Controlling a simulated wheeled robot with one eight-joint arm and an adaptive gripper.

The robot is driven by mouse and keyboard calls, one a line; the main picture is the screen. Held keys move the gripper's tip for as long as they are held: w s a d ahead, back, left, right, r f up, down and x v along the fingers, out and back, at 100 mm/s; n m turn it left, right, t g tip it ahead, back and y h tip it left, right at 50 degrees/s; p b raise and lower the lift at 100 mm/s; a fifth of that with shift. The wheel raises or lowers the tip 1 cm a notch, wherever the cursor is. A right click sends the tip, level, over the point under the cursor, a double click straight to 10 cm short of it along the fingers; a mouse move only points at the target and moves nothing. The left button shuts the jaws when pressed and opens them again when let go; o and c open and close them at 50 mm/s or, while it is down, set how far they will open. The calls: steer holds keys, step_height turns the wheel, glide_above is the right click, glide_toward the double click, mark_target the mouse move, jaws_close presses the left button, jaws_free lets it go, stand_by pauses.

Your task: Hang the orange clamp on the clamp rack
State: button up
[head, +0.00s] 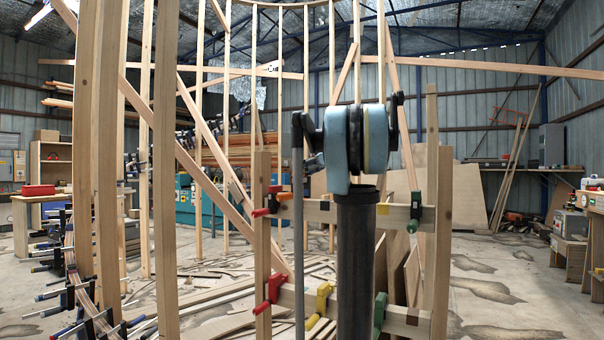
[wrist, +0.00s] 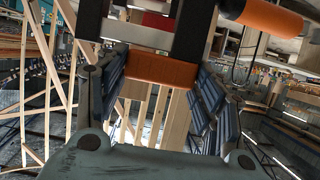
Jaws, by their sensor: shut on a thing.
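The orange clamp (wrist: 160,69) shows close up in the wrist view, with an orange jaw part, a dark bar and an orange handle (wrist: 265,14) at the upper right. My gripper (wrist: 155,84) is shut on it, with a finger on each side. In the head view my own arm stands in the middle and hides my gripper and most or all of the held clamp. A wooden frame with two posts and two crossbars (head: 315,211), which looks like the clamp rack, stands just beyond my arm. It carries red (head: 275,288), yellow (head: 323,298) and green (head: 416,211) clamps.
Tall wooden studs (head: 165,170) and slanted braces stand at the left. A curved laminated piece (head: 72,262) with several clamps is at the lower left. Loose boards (head: 225,295) lie on the floor. The floor at the right (head: 505,290) is mostly clear, before a bench.

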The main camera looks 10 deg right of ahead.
steer(key=shift+f, duration=1.25)
steer(key=shift+f, duration=0.2)
steer(key=shift+f, duration=1.25)
steer(key=shift+f, duration=0.2)
steer(key=shift+f, duration=0.35)
steer(key=o, duration=1.8)
steer(key=shift+c, duration=0.2)
steer(key=shift+d, duration=0.1)
